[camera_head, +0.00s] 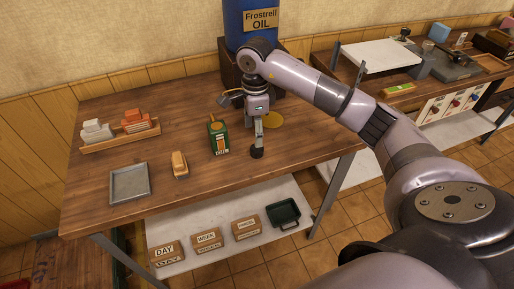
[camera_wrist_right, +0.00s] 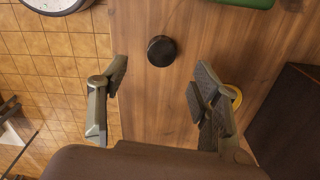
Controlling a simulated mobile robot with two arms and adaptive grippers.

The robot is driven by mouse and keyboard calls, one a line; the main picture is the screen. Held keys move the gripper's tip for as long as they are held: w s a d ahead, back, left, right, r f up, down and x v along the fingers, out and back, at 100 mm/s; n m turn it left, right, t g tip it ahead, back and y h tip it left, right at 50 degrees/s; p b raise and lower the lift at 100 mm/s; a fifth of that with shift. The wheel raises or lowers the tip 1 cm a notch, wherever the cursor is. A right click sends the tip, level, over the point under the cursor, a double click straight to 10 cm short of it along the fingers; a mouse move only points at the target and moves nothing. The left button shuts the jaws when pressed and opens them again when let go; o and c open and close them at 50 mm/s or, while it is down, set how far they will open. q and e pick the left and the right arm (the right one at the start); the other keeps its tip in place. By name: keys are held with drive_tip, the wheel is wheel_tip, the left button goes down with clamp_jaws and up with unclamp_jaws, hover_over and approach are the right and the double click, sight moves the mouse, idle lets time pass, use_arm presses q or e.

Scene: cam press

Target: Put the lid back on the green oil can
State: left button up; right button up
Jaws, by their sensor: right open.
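The green oil can (camera_head: 219,140) stands upright on the wooden workbench, left of my right gripper; an orange part shows at its top. A sliver of green, likely the can (camera_wrist_right: 246,3), shows at the top edge of the right wrist view. A small round black piece, which looks like the lid (camera_head: 257,153), lies on the bench near its front edge. In the right wrist view the lid (camera_wrist_right: 161,51) lies beyond and between the fingertips. My right gripper (camera_head: 258,138) is open and empty above the bench, pointing down; its fingers (camera_wrist_right: 163,78) are wide apart. My left gripper is out of view.
A yellow round patch (camera_head: 273,120) lies right of the gripper. A blue oil drum (camera_head: 240,30) stands behind. A small orange-topped block (camera_head: 180,164), a grey tray (camera_head: 130,184) and a wooden rack (camera_head: 121,138) stand left. The front bench between tray and lid is mostly clear.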

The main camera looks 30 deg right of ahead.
sight(257, 151)
drive_tip(key=shift+f, duration=1.15)
drive_tip(key=shift+f+p, duration=0.15)
drive_tip(key=shift+p, duration=0.15)
drive_tip(key=f, duration=0.1)
drive_tip(key=f+p, duration=0.1)
drive_tip(key=f, duration=0.1)
drive_tip(key=f+p, duration=0.1)
drive_tip(key=shift+d+f, duration=0.2)
drive_tip(key=shift+d, duration=0.05)
drive_tip(key=shift+w+f, duration=0.1)
drive_tip(key=shift+f, duration=0.15)
drive_tip(key=shift+c, duration=0.2)
drive_tip(key=c, duration=0.9)
drive_tip(key=shift+o, duration=0.2)
drive_tip(key=shift+r, duration=0.1)
